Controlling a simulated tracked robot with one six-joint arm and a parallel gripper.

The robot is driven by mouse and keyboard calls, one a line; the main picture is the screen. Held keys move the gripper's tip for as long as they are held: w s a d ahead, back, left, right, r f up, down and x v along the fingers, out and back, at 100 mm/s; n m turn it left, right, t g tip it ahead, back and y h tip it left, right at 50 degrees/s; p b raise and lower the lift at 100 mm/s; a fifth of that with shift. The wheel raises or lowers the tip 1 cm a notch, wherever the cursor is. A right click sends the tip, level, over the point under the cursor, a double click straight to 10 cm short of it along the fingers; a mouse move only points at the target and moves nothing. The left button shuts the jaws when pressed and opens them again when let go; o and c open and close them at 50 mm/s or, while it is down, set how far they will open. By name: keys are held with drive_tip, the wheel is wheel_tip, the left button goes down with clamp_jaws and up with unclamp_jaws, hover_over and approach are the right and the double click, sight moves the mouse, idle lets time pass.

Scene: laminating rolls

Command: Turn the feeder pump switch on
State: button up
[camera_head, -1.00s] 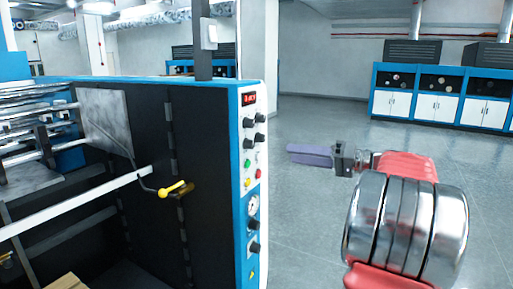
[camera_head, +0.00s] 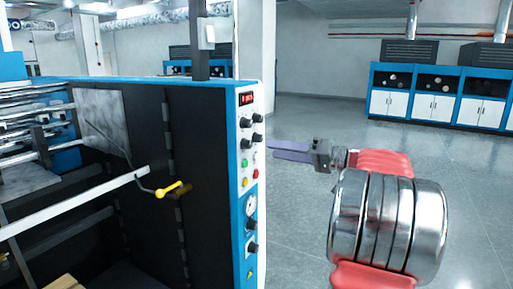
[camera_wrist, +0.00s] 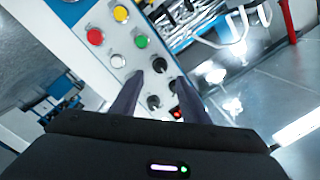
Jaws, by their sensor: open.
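The control panel (camera_head: 250,190) is a white strip on the blue end of the machine. It carries several black knobs (camera_head: 245,122), a green button (camera_head: 244,163), a red button (camera_head: 256,173) and a yellow one. In the wrist view the black knobs (camera_wrist: 154,102) lie between and around my fingers, with the green button (camera_wrist: 141,42) and red button (camera_wrist: 95,36) beyond them. Labels are too small to read, so I cannot tell which control is the feeder pump switch. My gripper (camera_head: 271,149), with purple fingers, is open and empty just right of the panel; it also shows in the wrist view (camera_wrist: 154,76).
A yellow-handled lever (camera_head: 174,189) sticks out from the machine's dark side. Blue and white cabinets (camera_head: 430,105) stand at the back right. The grey floor (camera_head: 310,120) between is clear.

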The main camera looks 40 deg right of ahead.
sight(251, 146)
drive_tip(key=x, duration=0.7)
drive_tip(key=shift+w+a, duration=0.1)
drive_tip(key=shift+w, duration=0.25)
drive_tip(key=c, duration=0.9)
clamp_jaws()
